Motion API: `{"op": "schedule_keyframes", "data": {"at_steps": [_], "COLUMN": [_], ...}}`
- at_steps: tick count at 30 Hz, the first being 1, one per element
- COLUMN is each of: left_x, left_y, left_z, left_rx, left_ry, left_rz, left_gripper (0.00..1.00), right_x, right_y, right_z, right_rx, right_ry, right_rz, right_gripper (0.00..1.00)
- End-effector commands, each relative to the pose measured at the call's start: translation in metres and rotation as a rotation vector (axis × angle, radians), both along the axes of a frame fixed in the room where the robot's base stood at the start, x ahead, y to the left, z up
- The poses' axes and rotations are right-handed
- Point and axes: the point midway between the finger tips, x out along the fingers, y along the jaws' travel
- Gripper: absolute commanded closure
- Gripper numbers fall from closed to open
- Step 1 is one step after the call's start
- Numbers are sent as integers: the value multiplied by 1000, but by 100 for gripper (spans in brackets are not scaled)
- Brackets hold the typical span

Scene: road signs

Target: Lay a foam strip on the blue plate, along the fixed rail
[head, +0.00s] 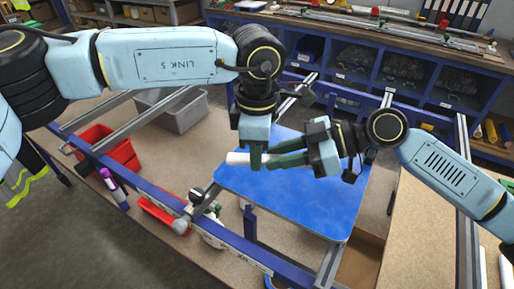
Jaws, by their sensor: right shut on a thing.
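The blue plate (290,205) lies tilted in the picture at the middle of the bench, on a metal frame. My right gripper (273,160) comes in from the right over the plate, shut on a white foam strip (238,158). The strip's free end sticks out to the left; the rest is hidden by the fingers. I cannot make out clearly which edge holds the fixed rail.
A blue beam (165,205) runs along the bench front. Red bins (108,147) and a grey bin (172,108) stand at left. A purple-capped bottle (113,188) is near the front edge. Blue shelving (350,70) closes off the back. An open cardboard box (360,262) sits at lower right.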

Motion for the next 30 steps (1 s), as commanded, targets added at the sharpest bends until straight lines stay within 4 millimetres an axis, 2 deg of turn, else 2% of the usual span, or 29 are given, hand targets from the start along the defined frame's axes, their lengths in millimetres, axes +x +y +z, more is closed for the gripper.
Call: {"op": "schedule_keyframes", "data": {"at_steps": [1, 5, 7, 8, 13, 23, 26, 30], "left_x": [0, 1, 1, 1, 1, 0, 0, 0], "left_y": [0, 0, 0, 0, 0, 0, 0, 0], "left_z": [0, 0, 0, 0, 0, 0, 0, 0], "left_rx": [0, 0, 0, 0, 0, 0, 0, 0], "left_ry": [-1, -2, -2, -3, -2, -1, -1, -1], "left_rz": [0, 1, 1, 1, 1, 0, 0, 0], "left_gripper": [78, 95, 96, 96, 97, 97, 97, 97], "right_x": [0, -1, -1, -1, -1, 0, -1, -3], "right_y": [0, 0, 0, 0, 0, -3, -14, -40], "right_z": [0, 0, 0, 0, 0, 1, 5, 15], "right_rx": [0, 0, 0, 0, 0, -1, -2, -2], "right_ry": [0, 1, 1, 2, 1, 1, 0, 1], "right_rz": [1, 2, 3, 4, 3, 1, -2, -3], "right_gripper": [100, 100, 100, 72, 50, 50, 50, 50]}}
